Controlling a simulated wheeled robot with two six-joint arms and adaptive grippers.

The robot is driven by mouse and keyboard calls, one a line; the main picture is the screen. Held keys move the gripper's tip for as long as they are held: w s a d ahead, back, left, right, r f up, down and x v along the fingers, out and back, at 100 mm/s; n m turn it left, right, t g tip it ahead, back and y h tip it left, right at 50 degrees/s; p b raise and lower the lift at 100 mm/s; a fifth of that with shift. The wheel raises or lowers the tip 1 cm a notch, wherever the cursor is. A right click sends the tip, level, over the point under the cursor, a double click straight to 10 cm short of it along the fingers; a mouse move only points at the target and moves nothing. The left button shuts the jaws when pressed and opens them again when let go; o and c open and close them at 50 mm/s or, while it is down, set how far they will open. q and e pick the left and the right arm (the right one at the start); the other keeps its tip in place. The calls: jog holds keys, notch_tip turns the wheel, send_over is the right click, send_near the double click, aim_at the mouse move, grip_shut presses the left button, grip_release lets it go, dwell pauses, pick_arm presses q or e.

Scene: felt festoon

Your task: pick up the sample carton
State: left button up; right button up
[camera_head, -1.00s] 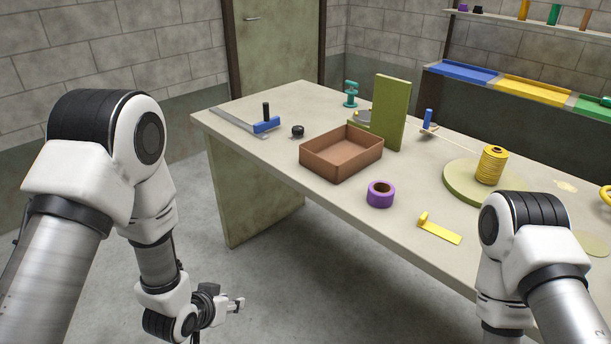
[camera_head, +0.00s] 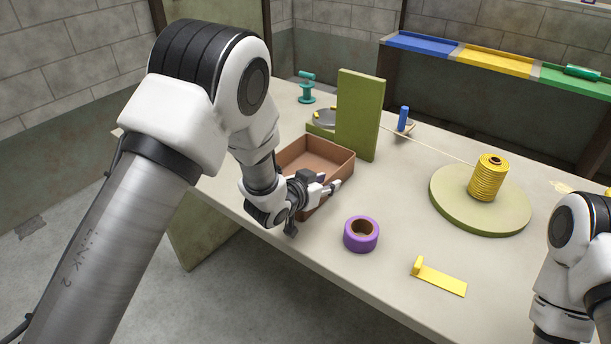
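A brown open-topped box (camera_head: 318,157), the only carton-like thing in view, sits on the table and looks empty. My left arm hides its left and near sides. My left gripper (camera_head: 330,185) is at the box's near right side, in front of or over that wall. Its fingers are small and seen edge-on, so I cannot tell whether they are apart or touch the wall. My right arm shows at the right edge, with its gripper out of frame.
A purple tape roll (camera_head: 361,234) stands just right of my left gripper. A green upright panel (camera_head: 360,115) stands behind the box. A yellow bracket (camera_head: 438,277) and a round board (camera_head: 480,217) with a yellow spool (camera_head: 488,178) lie farther right. The table (camera_head: 400,200) is clear between them.

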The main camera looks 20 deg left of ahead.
pick_arm(q)
jog(key=shift+w+f, duration=0.15)
jog(key=shift+w, duration=0.05)
jog(key=shift+s+a+r, duration=0.1)
jog(key=shift+s+r, duration=0.1)
jog(key=shift+s, duration=0.05)
grip_shut()
jog(key=shift+w, duration=0.1)
